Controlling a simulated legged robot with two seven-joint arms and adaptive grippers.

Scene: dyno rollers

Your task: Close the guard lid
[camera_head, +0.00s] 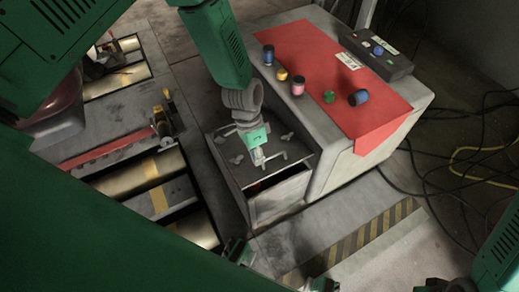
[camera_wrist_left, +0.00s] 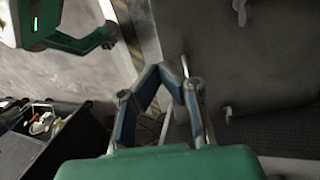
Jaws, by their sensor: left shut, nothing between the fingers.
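A dark grey flat panel with small light fittings, which looks like the guard lid (camera_head: 232,170), lies at the left end of the grey cabinet (camera_head: 328,160). It also shows as a dark surface with light knobs at the right of the left wrist view (camera_wrist_left: 255,60). Below its front edge a dark gap shows above a light front wall (camera_head: 280,198). My left gripper (camera_head: 258,160) is over the panel, shut and empty. In the left wrist view its fingertips (camera_wrist_left: 168,68) meet beside a thin upright rod; contact is unclear.
Metal rollers (camera_head: 158,180) lie in the floor at the left. Black cables (camera_head: 450,165) cover the floor at right. A striped edge (camera_head: 350,240) runs in front.

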